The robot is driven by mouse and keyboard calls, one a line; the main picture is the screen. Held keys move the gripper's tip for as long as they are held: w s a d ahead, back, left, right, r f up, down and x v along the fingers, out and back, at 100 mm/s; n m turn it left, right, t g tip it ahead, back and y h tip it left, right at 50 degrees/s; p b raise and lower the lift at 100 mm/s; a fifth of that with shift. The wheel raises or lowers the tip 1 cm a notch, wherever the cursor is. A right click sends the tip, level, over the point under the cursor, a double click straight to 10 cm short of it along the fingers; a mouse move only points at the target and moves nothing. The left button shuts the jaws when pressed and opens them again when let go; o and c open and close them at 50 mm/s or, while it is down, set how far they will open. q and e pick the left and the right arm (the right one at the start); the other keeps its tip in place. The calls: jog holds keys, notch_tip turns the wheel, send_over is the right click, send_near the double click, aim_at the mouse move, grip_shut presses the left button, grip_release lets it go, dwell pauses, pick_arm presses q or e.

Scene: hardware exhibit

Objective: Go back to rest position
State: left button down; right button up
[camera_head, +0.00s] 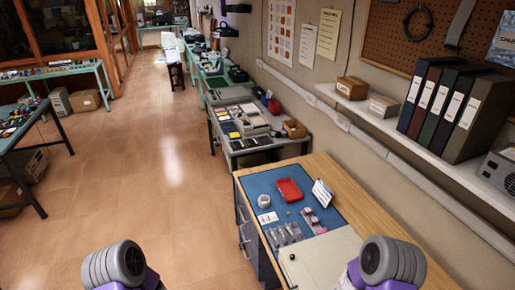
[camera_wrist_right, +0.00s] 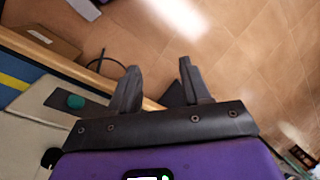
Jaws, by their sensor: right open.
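My right gripper (camera_wrist_right: 159,66) shows in the right wrist view with its two dark fingers spread apart and nothing between them. Tiled floor and a wooden edge lie behind the fingers. In the head view, grey ribbed parts and purple links of my two arms show at the bottom left and bottom right. Neither gripper's fingers show in the head view, and my left gripper is not seen.
A wooden bench with a blue mat (camera_head: 262,188) stands ahead, close to my right arm. On it are a red tray (camera_head: 289,190), a white cup (camera_head: 264,201), small parts and a pale panel (camera_head: 325,262). Binders (camera_head: 445,108) stand on a wall shelf. Open floor (camera_head: 150,190) lies left.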

jog(key=s+a+n+y, duration=0.1)
jog(key=s+a, duration=0.1)
jog(key=s, duration=0.3)
notch_tip(320, 180, down, 13)
jog(key=b, duration=1.2)
jog(key=shift+w+n+t+b, duration=0.25)
jog(key=shift+n+t+b, duration=0.05)
jog(key=shift+s, duration=0.1)
jog(key=shift+c, duration=0.4)
